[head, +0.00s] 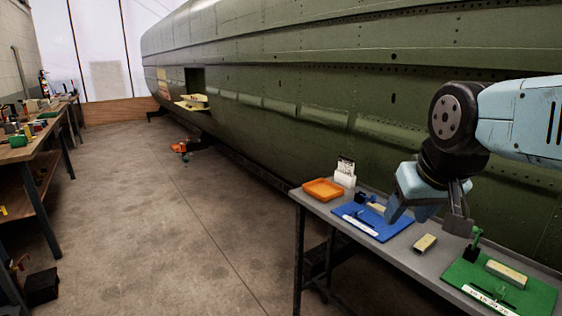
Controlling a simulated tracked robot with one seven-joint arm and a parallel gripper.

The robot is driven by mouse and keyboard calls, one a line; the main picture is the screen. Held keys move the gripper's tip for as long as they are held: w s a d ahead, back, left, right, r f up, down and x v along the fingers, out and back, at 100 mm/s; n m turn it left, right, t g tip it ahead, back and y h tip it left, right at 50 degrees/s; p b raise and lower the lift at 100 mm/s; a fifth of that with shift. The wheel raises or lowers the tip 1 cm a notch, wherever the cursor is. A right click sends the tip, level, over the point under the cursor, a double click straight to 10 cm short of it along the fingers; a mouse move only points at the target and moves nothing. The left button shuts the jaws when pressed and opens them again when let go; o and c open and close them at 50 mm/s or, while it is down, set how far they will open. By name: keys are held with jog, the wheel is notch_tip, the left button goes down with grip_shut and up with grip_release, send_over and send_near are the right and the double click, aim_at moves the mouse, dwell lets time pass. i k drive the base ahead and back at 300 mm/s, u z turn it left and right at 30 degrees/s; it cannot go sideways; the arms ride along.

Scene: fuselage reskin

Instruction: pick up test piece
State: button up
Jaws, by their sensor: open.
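My gripper (411,212) hangs from my light-blue arm over the grey table at the right, near the blue mat (377,232). It is open, and I see nothing held between its fingers. A small beige block (425,243) lies on the bare table between the blue mat and the green mat (535,296). A similar pale block (507,273) is on the green mat, and a partly hidden one (377,208) is by the blue mat's back edge. I cannot tell which of these is the test piece.
The grey table (406,262) also holds an orange tray (323,190) and a white card holder (345,174). The green fuselage (330,80) runs close behind it. A wooden workbench (38,142) with tools stands at the left. The concrete floor between is mostly clear; an orange tool (178,148) lies there.

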aim_at(515, 279)
jog(key=z, duration=1.7)
jog(key=k, duration=0.5)
jog(key=z, duration=0.55)
jog(key=i, duration=0.45)
jog(key=u, duration=0.4)
